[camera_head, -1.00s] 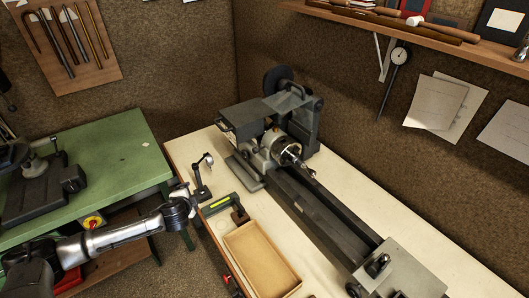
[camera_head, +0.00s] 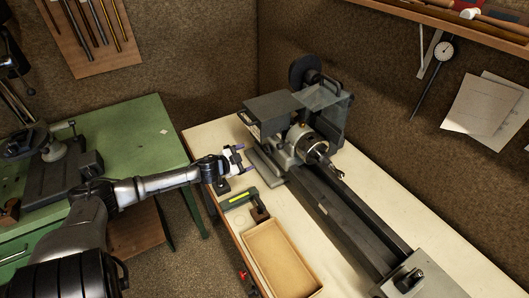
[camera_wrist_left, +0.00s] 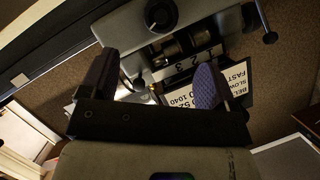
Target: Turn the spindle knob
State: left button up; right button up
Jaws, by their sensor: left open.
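The grey lathe (camera_head: 330,195) stands on the pale bench with its chuck (camera_head: 308,145) facing the lower right. My left gripper (camera_head: 243,158) is open and empty, left of the headstock end and apart from it. In the left wrist view, its two purple padded fingers (camera_wrist_left: 152,86) are spread. Beyond them is a grey housing with a round black knob (camera_wrist_left: 160,15); I cannot tell for sure that this is the spindle knob. Stepped pulleys (camera_wrist_left: 185,45) and a belt-speed label (camera_wrist_left: 182,88) show below it. My right gripper is not in view.
A green table (camera_head: 145,135) stands at left. A shelf and dial gauge (camera_head: 446,50) are on the wall.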

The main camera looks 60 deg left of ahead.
aim_at(266, 150)
pick_arm(q)
jog(key=b+x, duration=0.1)
jog(key=x, duration=0.7)
jog(key=shift+w+a+f, duration=0.15)
jog(key=shift+w, duration=0.2)
jog(key=shift+x, duration=1.2)
